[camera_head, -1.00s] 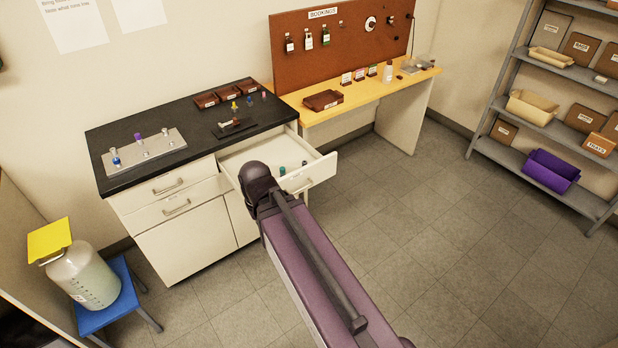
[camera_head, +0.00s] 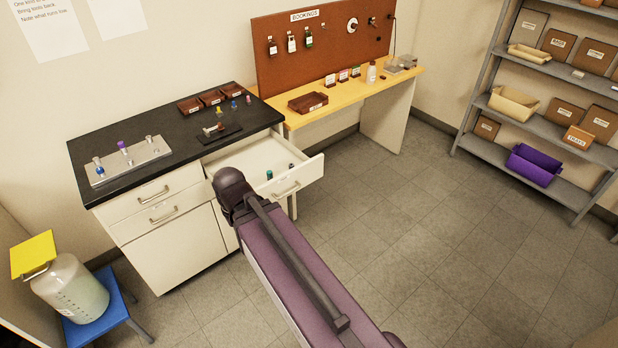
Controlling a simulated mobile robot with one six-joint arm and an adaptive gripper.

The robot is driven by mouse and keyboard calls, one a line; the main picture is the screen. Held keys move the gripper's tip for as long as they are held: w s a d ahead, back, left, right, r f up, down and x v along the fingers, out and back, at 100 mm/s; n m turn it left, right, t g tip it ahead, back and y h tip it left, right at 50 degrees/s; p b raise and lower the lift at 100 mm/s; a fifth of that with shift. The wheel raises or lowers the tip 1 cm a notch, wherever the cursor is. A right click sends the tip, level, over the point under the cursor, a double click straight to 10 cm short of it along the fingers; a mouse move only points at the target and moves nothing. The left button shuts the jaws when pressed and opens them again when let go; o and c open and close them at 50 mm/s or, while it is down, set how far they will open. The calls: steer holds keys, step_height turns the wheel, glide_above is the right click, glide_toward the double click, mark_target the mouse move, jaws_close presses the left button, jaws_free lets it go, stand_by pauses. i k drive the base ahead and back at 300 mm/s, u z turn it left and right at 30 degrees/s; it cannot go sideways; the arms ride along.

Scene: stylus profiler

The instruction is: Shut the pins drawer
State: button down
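An open white drawer (camera_head: 252,160) sticks out from the right side of the white cabinet (camera_head: 180,245), under the black worktop. Its front panel carries a metal handle (camera_head: 287,190). Small dark and teal items (camera_head: 270,175) lie inside it. I cannot read a label on it. My purple arm reaches up from the bottom, and its dark joint covers the drawer's left front corner in the picture. I cannot tell whether the arm touches the drawer. My gripper is not visible.
Two closed drawers (camera_head: 153,195) sit at the cabinet's left. A blue stool (camera_head: 98,318) with a large bottle (camera_head: 72,288) stands at lower left. A yellow bench (camera_head: 350,92) is behind, and grey shelves (camera_head: 545,132) stand right. The floor (camera_head: 420,230) between is clear.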

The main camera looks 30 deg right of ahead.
mark_target(261, 152)
steer(key=z, duration=0.05)
steer(key=i, duration=1)
steer(key=u, duration=0.05)
